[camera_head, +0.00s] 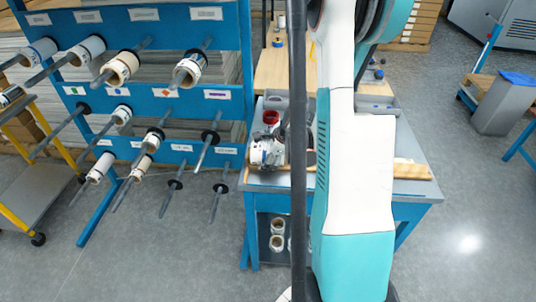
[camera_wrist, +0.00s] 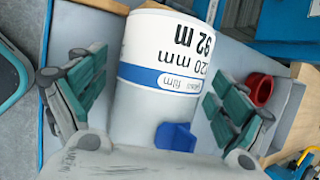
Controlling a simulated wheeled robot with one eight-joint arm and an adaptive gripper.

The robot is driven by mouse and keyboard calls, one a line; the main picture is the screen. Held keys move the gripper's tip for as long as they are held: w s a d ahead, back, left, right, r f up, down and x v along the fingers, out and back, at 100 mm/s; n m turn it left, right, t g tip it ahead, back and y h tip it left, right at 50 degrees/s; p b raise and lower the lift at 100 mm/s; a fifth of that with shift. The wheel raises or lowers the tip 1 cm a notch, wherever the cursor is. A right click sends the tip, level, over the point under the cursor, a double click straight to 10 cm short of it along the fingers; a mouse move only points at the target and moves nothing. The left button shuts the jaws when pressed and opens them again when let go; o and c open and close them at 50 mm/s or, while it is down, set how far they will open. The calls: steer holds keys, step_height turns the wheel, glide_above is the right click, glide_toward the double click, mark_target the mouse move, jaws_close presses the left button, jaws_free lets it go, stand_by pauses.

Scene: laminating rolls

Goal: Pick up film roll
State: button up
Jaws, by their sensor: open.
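A white film roll (camera_wrist: 150,105) with a blue band and black print, partly reading "92 m", lies in the wrist view between the two fingers of my gripper (camera_wrist: 157,100). A blue tab sticks out near its lower end. The fingers are open, one on each side of the roll, with gaps visible between them and the roll. In the head view my gripper (camera_head: 268,152) is low over the left part of a blue-framed table (camera_head: 410,187). I cannot clearly tell the roll there, as my gripper and arm cover that spot.
A red ring-like item (camera_wrist: 260,90) sits right of my gripper in the wrist view. A blue rack (camera_head: 190,103) with several rolls on pegs stands to the left. White rolls (camera_head: 277,243) stand on the table's lower shelf. A wooden strip (camera_head: 408,170) lies along the table.

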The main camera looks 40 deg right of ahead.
steer(key=shift+f+b, duration=0.25)
steer(key=shift+b, duration=0.05)
steer(key=shift+c, duration=0.3)
steer(key=c, duration=1.3)
